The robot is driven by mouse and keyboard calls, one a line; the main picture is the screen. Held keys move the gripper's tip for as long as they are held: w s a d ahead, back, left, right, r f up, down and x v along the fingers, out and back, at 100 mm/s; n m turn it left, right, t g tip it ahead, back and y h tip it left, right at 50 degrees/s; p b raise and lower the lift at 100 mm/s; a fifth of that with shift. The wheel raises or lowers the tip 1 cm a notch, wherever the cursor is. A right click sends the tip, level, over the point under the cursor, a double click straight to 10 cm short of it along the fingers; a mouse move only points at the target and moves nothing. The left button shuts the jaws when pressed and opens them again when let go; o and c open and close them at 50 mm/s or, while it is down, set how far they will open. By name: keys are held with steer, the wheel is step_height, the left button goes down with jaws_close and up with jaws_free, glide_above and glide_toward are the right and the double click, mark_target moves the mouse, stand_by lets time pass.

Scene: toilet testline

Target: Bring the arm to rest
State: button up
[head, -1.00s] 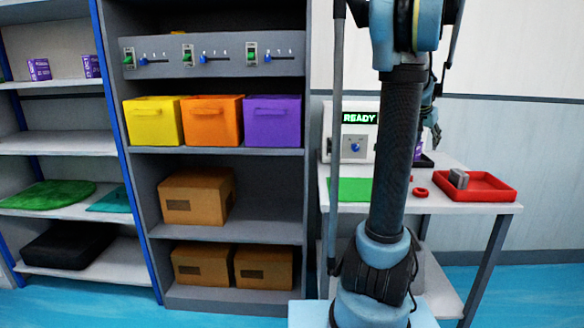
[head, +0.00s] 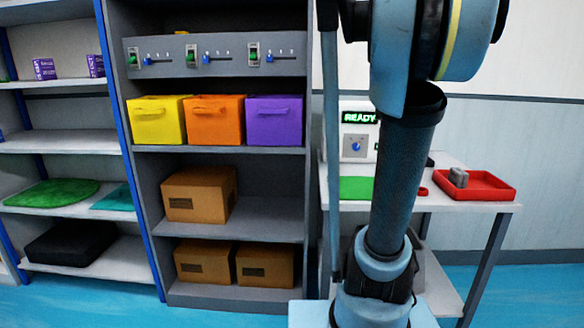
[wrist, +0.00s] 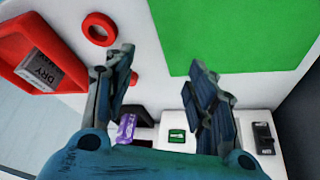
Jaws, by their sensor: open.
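My gripper (wrist: 160,100) shows in the wrist view with its two fingers spread apart and nothing between them. It is above the white table (wrist: 215,95), whose top lies below the fingers. In the head view my arm stands in front of the table (head: 440,207), and the gripper itself does not show there. A red ring (wrist: 98,29) and a green mat (wrist: 235,35) lie on the table near the fingers in the wrist view. A purple packet (wrist: 126,128) shows beside the left finger.
A red tray (head: 490,197) with a grey block (head: 458,178) stands on the table's right. A machine reading READY (head: 357,130) stands at the back. Shelves with yellow (head: 155,125), orange (head: 212,125) and purple (head: 273,125) bins stand to the left. The blue floor (head: 110,308) before them is clear.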

steer(key=s+a+f+n+g+y, duration=0.1)
steer(key=s+a+f+n, duration=0.2)
steer(key=s+a+f, duration=0.5)
steer(key=s+a+f+n+y, duration=0.1)
steer(key=s+a+f+n, duration=0.2)
steer(key=s+a+f, duration=0.4)
steer(key=s+a, duration=0.1)
steer(key=s, duration=0.6)
steer(key=shift+s+f+g+y, duration=0.2)
steer(key=shift+f+g+y, duration=0.1)
steer(key=shift+f+g, duration=0.1)
steer(key=shift+w+f, duration=0.2)
steer(key=shift+w, duration=0.25)
steer(key=shift+c, duration=0.2)
